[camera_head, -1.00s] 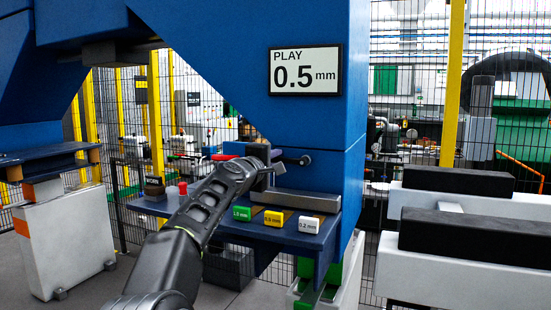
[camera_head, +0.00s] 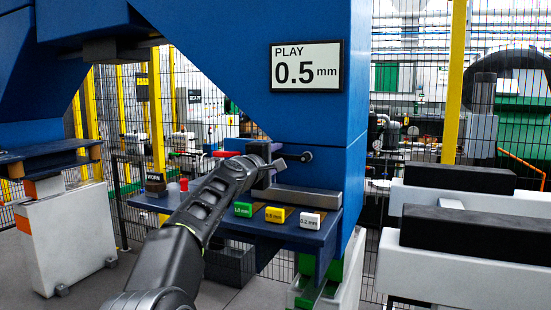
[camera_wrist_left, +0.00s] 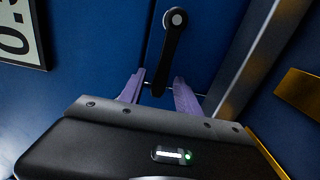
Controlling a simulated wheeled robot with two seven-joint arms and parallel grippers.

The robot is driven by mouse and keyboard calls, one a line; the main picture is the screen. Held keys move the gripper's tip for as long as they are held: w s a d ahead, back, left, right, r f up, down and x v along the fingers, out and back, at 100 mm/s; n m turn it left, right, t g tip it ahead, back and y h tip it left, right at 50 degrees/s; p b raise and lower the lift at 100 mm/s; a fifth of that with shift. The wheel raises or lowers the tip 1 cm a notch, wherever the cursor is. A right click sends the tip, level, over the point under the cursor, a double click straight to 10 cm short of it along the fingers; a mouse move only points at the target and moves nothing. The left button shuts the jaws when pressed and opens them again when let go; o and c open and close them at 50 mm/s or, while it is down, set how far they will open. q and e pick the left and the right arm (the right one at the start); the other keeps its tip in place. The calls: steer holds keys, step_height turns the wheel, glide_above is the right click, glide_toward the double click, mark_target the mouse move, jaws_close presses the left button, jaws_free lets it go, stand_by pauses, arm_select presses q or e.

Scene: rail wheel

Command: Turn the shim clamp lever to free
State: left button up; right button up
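The shim clamp lever (camera_head: 300,157) is a short dark lever on the blue column's face, below the PLAY 0.5 mm display. In the left wrist view the lever (camera_wrist_left: 169,50) has a round silver-centred pivot at the top, and its black arm hangs down toward my gripper. My left gripper (camera_wrist_left: 158,92) is open, its two purple fingers either side of the lever's free end, with a gap visible on both sides. In the head view my left gripper (camera_head: 278,163) is just left of the lever and partly hides it. My right gripper is not in view.
A blue shelf (camera_head: 255,232) below carries green (camera_head: 243,210), yellow (camera_head: 275,214) and white (camera_head: 309,219) tagged shims and a grey bar (camera_head: 312,197). The blue column (camera_head: 320,175) is close behind the lever. White blocks with black pads (camera_head: 455,235) stand right.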

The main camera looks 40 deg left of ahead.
arm_select(q)
steer(key=shift+s, duration=0.1)
steer(key=shift+s+d, duration=0.1)
steer(key=shift+s, duration=0.15)
steer(key=b+v, duration=0.2)
steer(key=v, duration=0.5)
stand_by(0.4)
